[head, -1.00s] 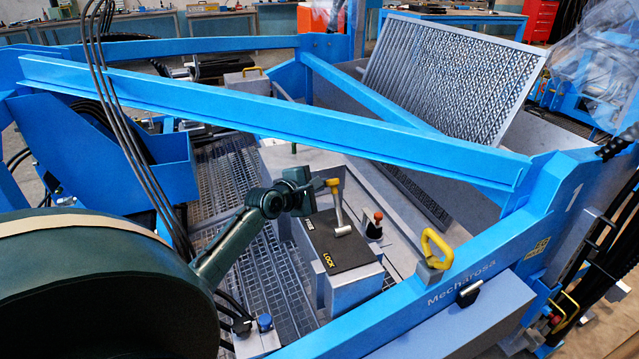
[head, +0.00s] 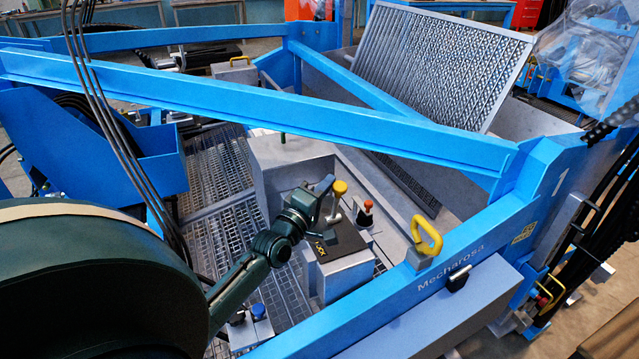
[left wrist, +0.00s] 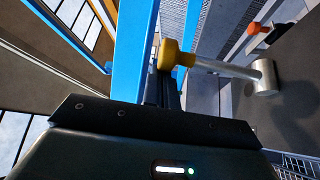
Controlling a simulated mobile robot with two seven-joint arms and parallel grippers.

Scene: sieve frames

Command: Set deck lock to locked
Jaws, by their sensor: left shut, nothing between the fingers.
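The deck lock is a lever with a yellow knob (head: 340,187) on a pale metal shaft, rising from a black plate (head: 350,240) on a grey box. The word LOCK (head: 319,247) is on the plate's near end; my gripper hides the far-end label. The lever stands up, its exact angle hard to tell. My left gripper (head: 325,184) is shut and empty, just left of the knob, touching or nearly so. In the left wrist view the knob (left wrist: 177,54) is right beside the fingers (left wrist: 165,88), its shaft running to a silver hub (left wrist: 264,77).
A red-topped control (head: 367,205) stands just right of the lever. A yellow handle (head: 426,236) sits on the blue frame (head: 470,250) to the right. A long blue beam (head: 250,105) crosses behind the arm. Grating (head: 230,165) lies left of the box.

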